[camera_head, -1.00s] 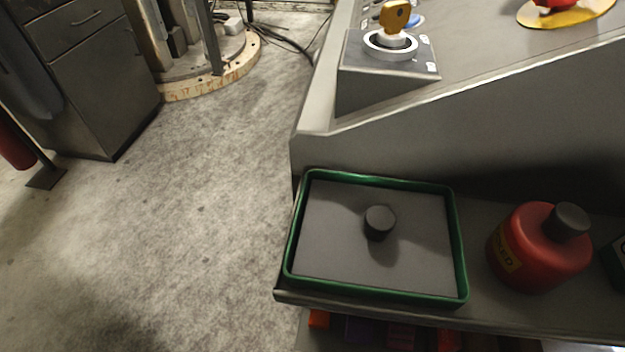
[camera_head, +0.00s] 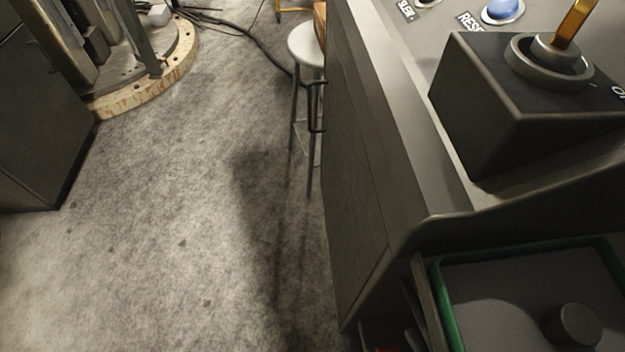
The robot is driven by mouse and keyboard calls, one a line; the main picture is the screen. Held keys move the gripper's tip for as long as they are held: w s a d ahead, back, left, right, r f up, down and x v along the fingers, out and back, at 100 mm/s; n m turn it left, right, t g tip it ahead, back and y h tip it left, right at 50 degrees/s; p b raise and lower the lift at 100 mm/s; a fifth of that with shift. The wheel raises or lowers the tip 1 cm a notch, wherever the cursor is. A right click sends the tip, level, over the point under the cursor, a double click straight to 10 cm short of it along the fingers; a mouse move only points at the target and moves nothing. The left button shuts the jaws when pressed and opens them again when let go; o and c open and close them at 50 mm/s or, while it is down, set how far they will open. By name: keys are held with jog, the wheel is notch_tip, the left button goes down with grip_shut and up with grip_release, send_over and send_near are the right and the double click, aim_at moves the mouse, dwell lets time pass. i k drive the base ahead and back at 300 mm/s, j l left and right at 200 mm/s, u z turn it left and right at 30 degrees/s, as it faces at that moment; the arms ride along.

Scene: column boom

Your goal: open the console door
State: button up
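The console (camera_head: 385,120) stands at the right, seen from its end. Its side wall (camera_head: 355,190) is a dark grey panel with seams, and a dark bar handle (camera_head: 317,107) sticks out from its far part. I take this panel with the handle to be the console door; it looks shut, though the steep angle makes this hard to tell. My gripper is not in view.
A grey stool (camera_head: 307,45) stands beyond the handle. A green-rimmed tray (camera_head: 445,305) sits on the front shelf. A dark cabinet (camera_head: 40,120) stands left; the floor (camera_head: 190,210) between is clear.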

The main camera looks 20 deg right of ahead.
aim_at(358, 240)
jog(key=i+j+z, duration=0.1)
jog(key=j+z, duration=0.15)
jog(key=j, duration=0.7)
jog(key=j+z, duration=0.25)
jog(key=j, duration=0.65)
